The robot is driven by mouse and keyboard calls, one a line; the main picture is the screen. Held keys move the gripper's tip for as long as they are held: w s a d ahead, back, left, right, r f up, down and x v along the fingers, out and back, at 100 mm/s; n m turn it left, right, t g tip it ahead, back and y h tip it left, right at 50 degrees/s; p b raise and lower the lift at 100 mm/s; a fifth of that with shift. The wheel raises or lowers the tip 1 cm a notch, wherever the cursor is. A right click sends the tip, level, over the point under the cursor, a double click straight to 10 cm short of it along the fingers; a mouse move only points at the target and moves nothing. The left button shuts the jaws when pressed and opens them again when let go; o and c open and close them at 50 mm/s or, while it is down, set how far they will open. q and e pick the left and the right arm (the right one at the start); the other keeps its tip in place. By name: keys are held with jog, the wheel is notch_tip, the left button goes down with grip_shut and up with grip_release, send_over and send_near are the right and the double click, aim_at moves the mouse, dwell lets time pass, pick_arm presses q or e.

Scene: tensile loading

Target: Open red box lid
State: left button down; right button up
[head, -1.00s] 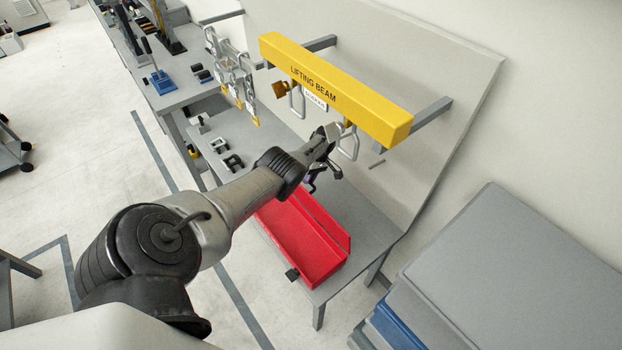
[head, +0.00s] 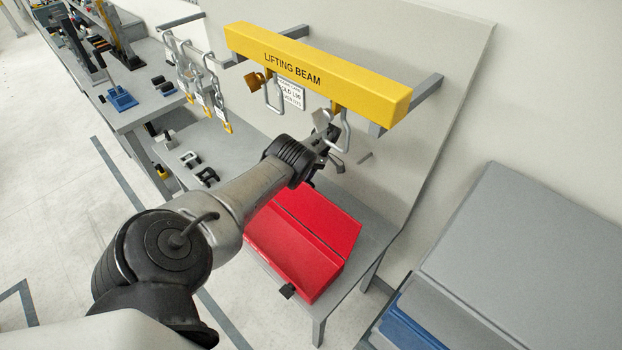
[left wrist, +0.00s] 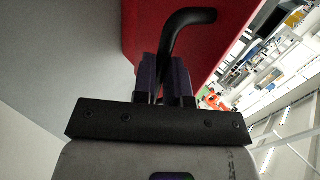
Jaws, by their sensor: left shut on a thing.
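The red box (head: 290,262) sits on the grey bench below the lifting beam. Its red lid (head: 322,218) shows as a broad panel on the wall side, tilted relative to the box front. My left arm reaches over the box, and its wrist hides the lid's far end and the fingers in the head view. In the left wrist view, my left gripper (left wrist: 166,75) is shut on a bent black handle (left wrist: 190,18), which stands out from a red surface (left wrist: 145,25). My right gripper is not in view.
The yellow lifting beam (head: 318,70) with hanging shackles is right above my left wrist. More shackles (head: 200,85) hang at the left. Small black clamps (head: 206,176) lie on the bench (head: 350,290). A grey cabinet top (head: 530,260) stands at the right.

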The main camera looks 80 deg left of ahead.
pick_arm(q)
jog(key=shift+d, duration=0.15)
jog(key=c, duration=1.2)
grip_release()
jog(key=shift+d+f, duration=0.1)
jog(key=shift+c, duration=0.2)
jog(key=shift+o, duration=0.4)
